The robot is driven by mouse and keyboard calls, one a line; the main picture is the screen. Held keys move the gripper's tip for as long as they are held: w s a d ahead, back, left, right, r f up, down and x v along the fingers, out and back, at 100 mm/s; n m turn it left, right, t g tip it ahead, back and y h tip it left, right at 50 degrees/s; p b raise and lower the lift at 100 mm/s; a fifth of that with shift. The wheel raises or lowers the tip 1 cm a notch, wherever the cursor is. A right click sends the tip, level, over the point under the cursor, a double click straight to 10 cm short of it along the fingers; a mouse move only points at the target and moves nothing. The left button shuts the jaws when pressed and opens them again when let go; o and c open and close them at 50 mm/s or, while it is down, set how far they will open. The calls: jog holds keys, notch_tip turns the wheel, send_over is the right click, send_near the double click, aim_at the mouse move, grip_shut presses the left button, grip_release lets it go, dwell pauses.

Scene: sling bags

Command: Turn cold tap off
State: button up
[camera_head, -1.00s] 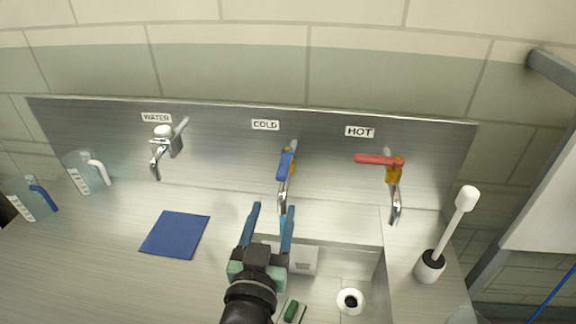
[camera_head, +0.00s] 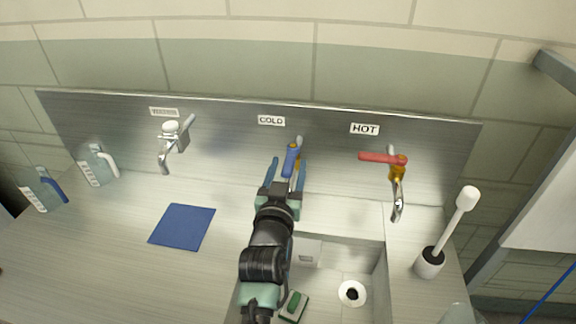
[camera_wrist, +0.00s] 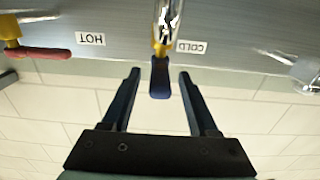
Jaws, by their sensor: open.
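The cold tap has a blue lever handle (camera_head: 291,160) on a yellow valve body and sits under the COLD label on the metal backsplash. The lever points out from the wall toward my gripper. My gripper (camera_head: 289,164) is open, with one finger on each side of the lever. In the wrist view the blue lever (camera_wrist: 160,80) lies between the open fingertips of my gripper (camera_wrist: 160,73), with a gap on both sides. The cold spout is mostly hidden behind my gripper in the head view.
The hot tap with a red lever (camera_head: 382,158) is to the right. The water tap (camera_head: 172,145) is to the left. A brush in a holder (camera_head: 430,262) stands right of the sink. A blue cloth (camera_head: 182,227) and jugs (camera_head: 96,167) are left.

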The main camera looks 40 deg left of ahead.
jog(key=shift+w+a, duration=0.1)
grip_shut()
dwell(0.3)
dwell(1.2)
